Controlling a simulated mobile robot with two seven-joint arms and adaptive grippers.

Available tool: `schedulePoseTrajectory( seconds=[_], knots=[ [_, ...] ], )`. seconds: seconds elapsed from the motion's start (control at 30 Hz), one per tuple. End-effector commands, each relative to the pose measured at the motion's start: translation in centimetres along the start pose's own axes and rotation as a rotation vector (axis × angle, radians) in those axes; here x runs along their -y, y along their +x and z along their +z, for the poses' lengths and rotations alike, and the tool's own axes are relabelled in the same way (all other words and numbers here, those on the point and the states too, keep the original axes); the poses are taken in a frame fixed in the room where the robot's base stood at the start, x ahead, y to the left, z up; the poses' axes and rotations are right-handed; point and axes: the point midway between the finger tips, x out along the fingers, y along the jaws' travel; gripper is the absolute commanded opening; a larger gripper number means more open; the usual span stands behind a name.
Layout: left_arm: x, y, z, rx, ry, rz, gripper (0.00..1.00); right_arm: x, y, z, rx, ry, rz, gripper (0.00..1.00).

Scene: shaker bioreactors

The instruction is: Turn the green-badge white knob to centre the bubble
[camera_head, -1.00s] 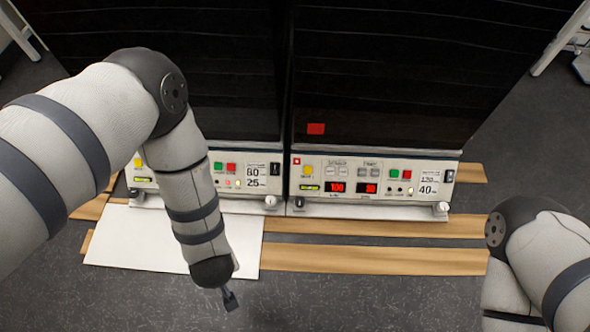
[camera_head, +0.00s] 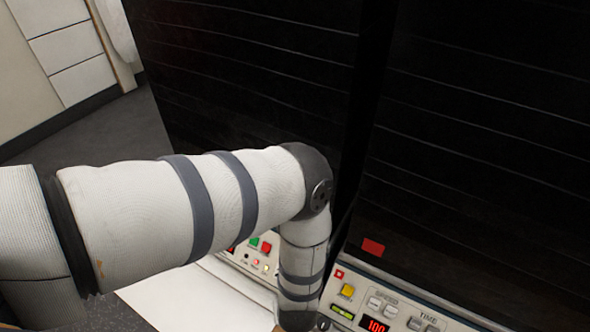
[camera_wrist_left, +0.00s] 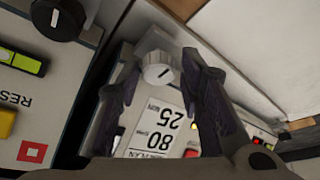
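The white knob (camera_wrist_left: 158,68), with a dark pointer line, sits on the edge of the left unit beside its 80/25 label (camera_wrist_left: 158,130). No green badge is visible. My left gripper (camera_wrist_left: 159,52) is open, with one dark finger on each side of the knob; I cannot tell whether either touches it. In the head view the gripper is hidden below my arm. A yellow-green bubble level (camera_head: 342,312) is on the right unit; it also shows in the left wrist view (camera_wrist_left: 22,60). The left unit's level is not seen. My right gripper is out of view.
A black knob (camera_wrist_left: 58,18) and a red badge (camera_wrist_left: 33,152) are on the neighbouring right unit. Tall dark cabinets (camera_head: 250,70) rise behind the panels. A white board (camera_head: 190,297) lies in front of the left unit.

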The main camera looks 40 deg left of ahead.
Motion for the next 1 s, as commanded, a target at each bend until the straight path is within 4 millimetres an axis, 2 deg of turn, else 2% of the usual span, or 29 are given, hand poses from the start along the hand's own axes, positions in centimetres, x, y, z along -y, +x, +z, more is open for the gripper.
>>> schedulePoseTrajectory(
  seconds=[0.27,0.37,0.43,0.77,1.0],
  knots=[
    [-0.03,0.29,-0.08,-0.001,0.0,0.001,0.34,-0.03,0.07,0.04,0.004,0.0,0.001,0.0],
    [-0.03,0.28,-0.08,-0.001,0.0,0.001,0.16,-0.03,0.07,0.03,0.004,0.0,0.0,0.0],
    [-0.03,0.28,-0.07,-0.001,0.0,0.001,0.0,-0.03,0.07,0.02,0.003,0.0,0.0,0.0],
    [0.0,0.21,-0.08,-0.001,0.027,0.012,0.0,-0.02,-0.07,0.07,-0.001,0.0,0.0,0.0],
    [0.14,0.11,-0.12,-0.001,0.152,0.064,0.0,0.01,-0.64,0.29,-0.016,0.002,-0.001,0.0]
  ],
)
